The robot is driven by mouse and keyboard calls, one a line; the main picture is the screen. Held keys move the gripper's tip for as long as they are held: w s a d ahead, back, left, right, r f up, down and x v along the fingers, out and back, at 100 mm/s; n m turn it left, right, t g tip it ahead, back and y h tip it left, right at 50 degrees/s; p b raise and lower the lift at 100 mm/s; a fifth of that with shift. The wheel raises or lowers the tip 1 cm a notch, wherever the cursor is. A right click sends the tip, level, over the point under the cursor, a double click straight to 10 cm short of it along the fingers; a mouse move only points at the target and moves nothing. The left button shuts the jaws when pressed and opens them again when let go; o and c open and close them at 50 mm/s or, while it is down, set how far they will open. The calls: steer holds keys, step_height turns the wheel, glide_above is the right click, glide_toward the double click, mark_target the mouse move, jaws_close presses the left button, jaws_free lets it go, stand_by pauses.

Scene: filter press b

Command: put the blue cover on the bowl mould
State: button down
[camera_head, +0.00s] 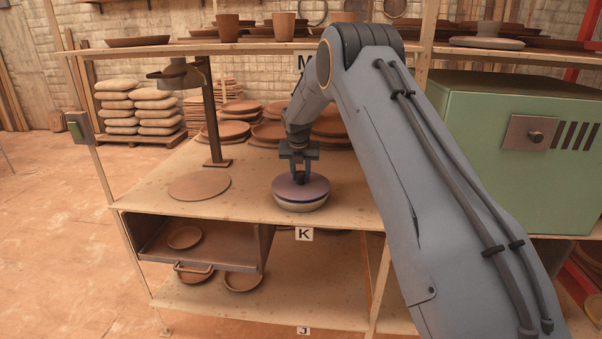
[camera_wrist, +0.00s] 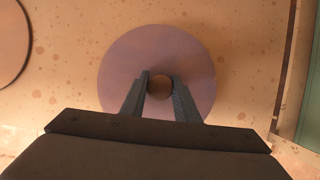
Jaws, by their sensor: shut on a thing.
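The blue cover (camera_head: 301,187) looks purplish-blue and round. In the head view it lies level on top of the pale bowl mould (camera_head: 300,205), which stands on the wooden shelf top. In the wrist view the cover (camera_wrist: 118,66) fills the middle and hides the mould. My gripper (camera_head: 300,180) points straight down over the cover's centre. Its fingers (camera_wrist: 160,86) are shut on the round brown knob (camera_wrist: 159,84) of the cover. The two rims look close together in the head view; I cannot tell whether the cover is fully seated.
A flat round board (camera_head: 199,187) lies to the left on the shelf top (camera_head: 245,205), below a press stand (camera_head: 211,110). Stacked brown plates (camera_head: 228,130) stand behind. A green cabinet (camera_head: 500,150) stands to the right. The shelf between board and mould is clear.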

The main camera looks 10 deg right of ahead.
steer(key=shift+f, duration=0.35)
steer(key=shift+f+b, duration=0.25)
steer(key=shift+b, duration=0.05)
steer(key=c, duration=1.4)
jaws_free()
steer(key=shift+o, duration=0.2)
steer(key=shift+r, duration=0.1)
steer(key=shift+r, duration=0.3)
steer(key=b+v, duration=0.2)
steer(key=v, duration=1)
steer(key=shift+r, duration=0.25)
